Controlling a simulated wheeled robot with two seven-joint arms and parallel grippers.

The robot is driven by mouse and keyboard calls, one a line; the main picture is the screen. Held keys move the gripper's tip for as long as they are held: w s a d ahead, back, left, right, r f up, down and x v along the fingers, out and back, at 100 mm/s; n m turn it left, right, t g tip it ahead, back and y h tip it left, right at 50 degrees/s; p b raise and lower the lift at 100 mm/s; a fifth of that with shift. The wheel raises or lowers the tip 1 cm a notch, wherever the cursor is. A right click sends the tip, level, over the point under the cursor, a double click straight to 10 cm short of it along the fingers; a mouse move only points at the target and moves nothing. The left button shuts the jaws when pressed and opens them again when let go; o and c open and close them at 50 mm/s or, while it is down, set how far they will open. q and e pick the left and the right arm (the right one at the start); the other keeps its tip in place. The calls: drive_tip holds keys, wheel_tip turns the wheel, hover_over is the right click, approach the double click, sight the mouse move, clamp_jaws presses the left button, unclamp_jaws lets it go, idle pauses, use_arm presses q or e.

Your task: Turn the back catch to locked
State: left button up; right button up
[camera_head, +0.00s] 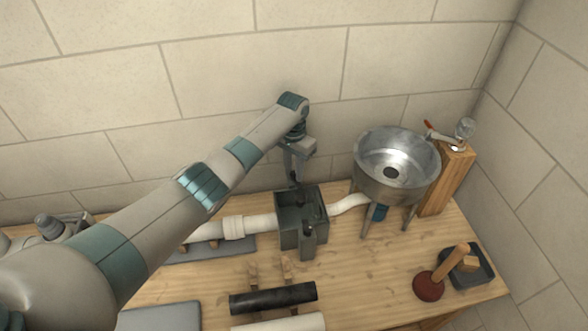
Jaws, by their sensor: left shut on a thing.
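A dark grey, open-topped box (290,237) stands on the workbench, with white pipe joined on its left and right sides. A grey upright catch piece (308,243) shows on its front face. My left gripper (294,182) reaches down at the box's back edge and is shut on the back catch there. The back catch is small and mostly hidden by the gripper, so I cannot tell which way it is turned. My right gripper is not in view.
A steel basin (398,165) on legs stands right of the box, beside a wooden post (448,180) with a tap. A plunger (432,284) and a dark tray (470,270) lie front right. A black tube (273,298) and a white pipe (280,323) lie in front.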

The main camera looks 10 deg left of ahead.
sight(294, 172)
use_arm(q)
drive_tip(key=shift+m, duration=1.6)
drive_tip(key=o, duration=1.1)
drive_tip(key=shift+c, duration=0.2)
wheel_tip(294, 172, up, 18)
drive_tip(key=b, duration=0.4)
drive_tip(key=shift+f, duration=0.25)
